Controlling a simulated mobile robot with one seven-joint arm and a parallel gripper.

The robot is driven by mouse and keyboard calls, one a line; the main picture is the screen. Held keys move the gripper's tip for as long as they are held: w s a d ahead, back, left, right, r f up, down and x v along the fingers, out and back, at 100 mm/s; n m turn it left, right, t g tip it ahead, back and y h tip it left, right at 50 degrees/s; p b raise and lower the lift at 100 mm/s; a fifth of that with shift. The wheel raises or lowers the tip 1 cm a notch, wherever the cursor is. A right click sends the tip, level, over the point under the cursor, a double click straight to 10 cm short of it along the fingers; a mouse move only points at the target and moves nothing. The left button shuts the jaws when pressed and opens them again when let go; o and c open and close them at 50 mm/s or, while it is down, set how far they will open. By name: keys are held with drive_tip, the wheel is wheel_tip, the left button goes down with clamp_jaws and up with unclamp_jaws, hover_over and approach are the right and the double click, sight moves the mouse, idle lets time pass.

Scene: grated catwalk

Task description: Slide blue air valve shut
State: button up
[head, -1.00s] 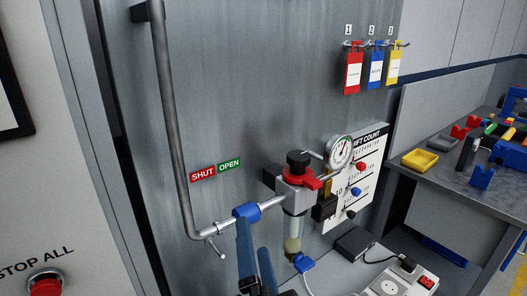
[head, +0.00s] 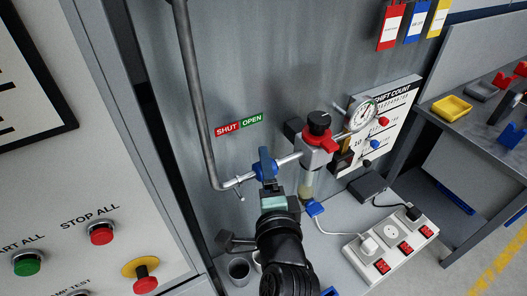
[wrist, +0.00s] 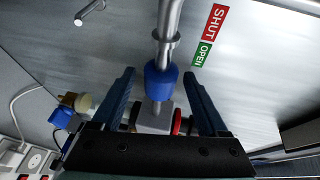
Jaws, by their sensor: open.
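The blue air valve (head: 263,171) is a sleeve on a thin metal pipe, near the grey regulator block. It sits below the SHUT/OPEN label (head: 239,125), on the OPEN side. My gripper (head: 268,166) is at the valve and partly covers it in the head view. In the wrist view the blue sleeve (wrist: 160,82) lies between the two dark blue fingers of my gripper (wrist: 158,74). The fingers are open, with a gap on each side of the sleeve. The label (wrist: 209,36) shows at the upper right there.
A vertical pipe (head: 198,90) rises at left. Below are a power strip (head: 391,243) and a dark cup (head: 238,270). A button panel (head: 100,232) is at left.

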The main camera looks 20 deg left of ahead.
drive_tip(key=x, duration=0.4)
drive_tip(key=shift+w+a+p, duration=0.1)
drive_tip(key=shift+p, duration=0.25)
clamp_jaws()
drive_tip(key=shift+s+a+p, duration=0.65)
drive_tip(key=shift+s+a, duration=0.5)
drive_tip(key=shift+s, duration=0.25)
drive_tip(key=shift+a+f, duration=0.1)
drive_tip(key=shift+a, duration=0.05)
drive_tip(key=shift+c, duration=0.8)
unclamp_jaws()
drive_tip(key=shift+d, duration=0.25)
drive_tip(key=shift+o, duration=0.8)
drive_tip(key=shift+a, duration=0.1)
